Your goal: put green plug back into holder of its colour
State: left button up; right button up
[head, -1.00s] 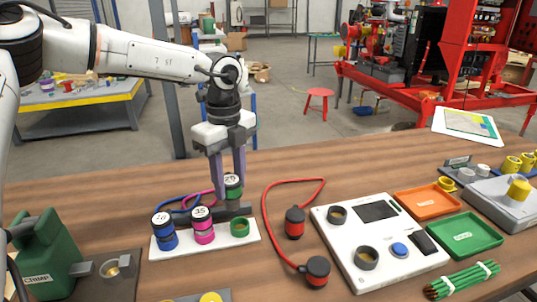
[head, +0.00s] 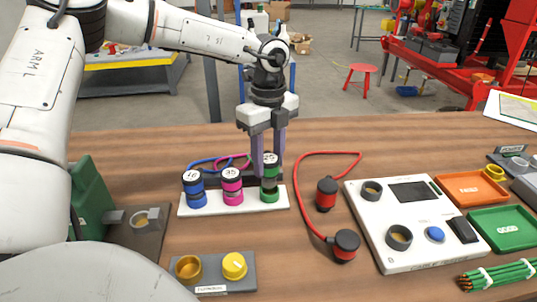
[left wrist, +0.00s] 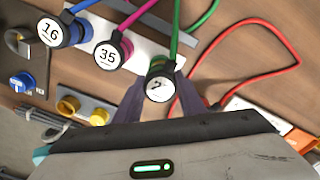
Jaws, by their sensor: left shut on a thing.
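My left gripper (head: 266,168) is shut on the green plug (head: 271,163), which has a black cap with a white number label. The plug is upright over the green holder (head: 270,194) at the right end of the white strip (head: 247,202). It stands higher than its neighbours; I cannot tell whether its lower end has entered the ring. In the left wrist view the green plug (left wrist: 159,82) sits between my fingers, its green cable running up. The blue plug (head: 194,187) and pink plug (head: 232,185) stand in the strip's other holders. My right gripper is out of view.
A red cable with two red-black plugs (head: 327,193) lies right of the strip. Beyond it is a white panel (head: 415,262), with orange (head: 470,188) and green (head: 505,230) trays.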

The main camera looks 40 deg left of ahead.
pick_arm(q)
jog(key=shift+r, duration=0.1)
dwell(0.3)
jog(key=shift+b, duration=0.45)
dwell(0.6)
jog(key=shift+b, duration=0.4)
jog(key=shift+f+b, duration=1.75)
jog(key=shift+b, duration=0.2)
jog(key=o, duration=1.2)
jog(key=shift+o, duration=0.2)
